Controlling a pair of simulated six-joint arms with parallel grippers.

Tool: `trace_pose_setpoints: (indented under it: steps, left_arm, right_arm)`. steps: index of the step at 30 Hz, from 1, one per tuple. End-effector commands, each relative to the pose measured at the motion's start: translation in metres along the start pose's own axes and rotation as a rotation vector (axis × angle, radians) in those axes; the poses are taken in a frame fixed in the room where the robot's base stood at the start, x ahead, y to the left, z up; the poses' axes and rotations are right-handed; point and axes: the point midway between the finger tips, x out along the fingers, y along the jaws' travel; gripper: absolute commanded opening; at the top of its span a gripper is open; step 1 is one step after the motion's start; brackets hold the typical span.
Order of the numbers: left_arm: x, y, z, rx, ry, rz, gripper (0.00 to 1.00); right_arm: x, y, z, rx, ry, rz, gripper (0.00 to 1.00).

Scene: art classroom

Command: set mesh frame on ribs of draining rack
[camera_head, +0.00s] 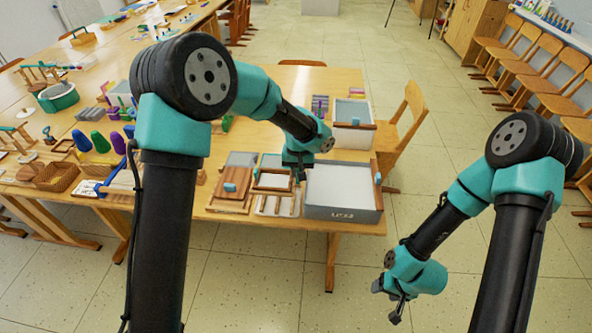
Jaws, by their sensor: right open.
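A wood-edged frame with a pale panel (272,181), seemingly the mesh frame, lies near the front right of the table. The light draining rack (276,206) with ribs lies just in front of it, at the table's front edge. My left gripper (298,178) points down by the right side of the frame, next to the grey tub. Its fingers are too small to show whether they are apart or touch the frame. My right gripper (397,309) is open and empty, hanging over the floor right of the table.
A grey tub (343,213) with a pale inside stands right of the rack. A wooden board (229,201) with a blue block lies left of it. A chair (405,135) stands at the table's right side. My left arm hides part of the table.

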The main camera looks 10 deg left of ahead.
Motion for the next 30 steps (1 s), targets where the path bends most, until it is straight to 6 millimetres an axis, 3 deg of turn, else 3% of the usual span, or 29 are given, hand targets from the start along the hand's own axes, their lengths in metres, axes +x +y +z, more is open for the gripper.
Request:
trace_pose_setpoints:
  steps: [8, 23, 30]
  left_arm:
    - [0.009, 0.0, 0.0, 0.0, -0.001, 0.0, 0.0]
    - [0.046, 0.0, 0.0, 0.002, -0.001, 0.001, 0.0]
    - [0.047, 0.0, 0.0, 0.002, 0.0, 0.001, 0.0]
  right_arm:
    - [0.0, 0.0, 0.0, 0.0, 0.0, 0.0, 0.57]
    - [0.0, 0.0, 0.0, 0.0, 0.0, 0.0, 0.57]
    - [0.0, 0.0, 0.0, 0.0, 0.0, 0.0, 0.57]
